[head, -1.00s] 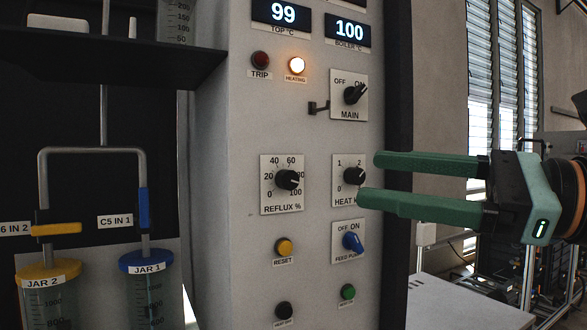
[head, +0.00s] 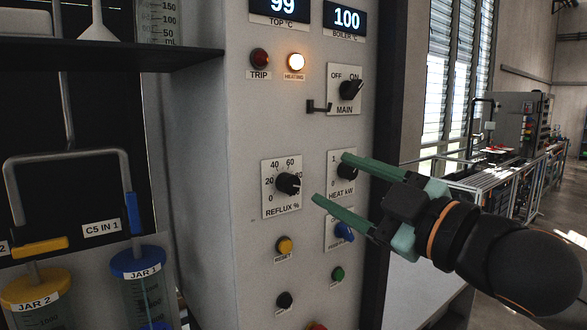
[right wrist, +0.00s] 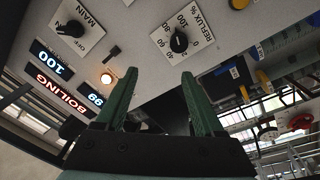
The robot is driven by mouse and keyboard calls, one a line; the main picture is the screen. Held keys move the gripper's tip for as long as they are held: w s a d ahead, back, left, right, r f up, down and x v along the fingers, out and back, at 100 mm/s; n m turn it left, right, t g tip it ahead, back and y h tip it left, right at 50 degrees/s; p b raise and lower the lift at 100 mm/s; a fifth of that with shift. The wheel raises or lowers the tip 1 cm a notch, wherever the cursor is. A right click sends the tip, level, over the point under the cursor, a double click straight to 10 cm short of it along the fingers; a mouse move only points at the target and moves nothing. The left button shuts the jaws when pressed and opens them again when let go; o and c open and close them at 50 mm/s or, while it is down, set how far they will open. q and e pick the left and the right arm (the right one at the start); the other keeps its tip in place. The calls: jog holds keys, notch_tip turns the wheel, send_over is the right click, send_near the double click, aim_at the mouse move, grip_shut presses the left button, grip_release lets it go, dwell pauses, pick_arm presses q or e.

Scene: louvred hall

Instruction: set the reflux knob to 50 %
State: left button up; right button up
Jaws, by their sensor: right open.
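The reflux knob (head: 288,184) is a black dial on a white plate marked REFLUX %, left of the heat knob (head: 347,172). Its black pointer end leans right, towards the 80 side of the scale; the exact reading is hard to tell. In the right wrist view the reflux knob (right wrist: 180,42) lies ahead of the fingertips, slightly to the right. My right gripper (head: 330,178) is open and empty, its green fingers right of the reflux knob and apart from it. They partly cover the heat and feed pump plates. The right gripper (right wrist: 158,75) also shows open there. My left gripper is not in view.
The main switch (head: 350,90) is above, with a small dark lever (head: 319,106) beside its plate. The reset button (head: 284,246) and feed pump switch (head: 344,232) are below. Jars (head: 140,285) and a dark shelf (head: 110,58) stand left.

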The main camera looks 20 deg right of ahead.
aim_at(293, 185)
jog(key=shift+g, duration=0.6)
jog(key=shift+w+a+f+p, duration=0.2)
jog(key=shift+w+a+f, duration=0.35)
jog(key=shift+w, duration=1.05)
jog(key=shift+w+a+f+p, duration=0.25)
jog(key=shift+w+a, duration=0.45)
jog(key=shift+w, duration=0.85)
jog(key=shift+w+a+f+p, duration=0.15)
jog(key=shift+w+a+f, duration=0.45)
jog(key=shift+w, duration=1)
jog(key=shift+r, duration=0.1)
grip_shut()
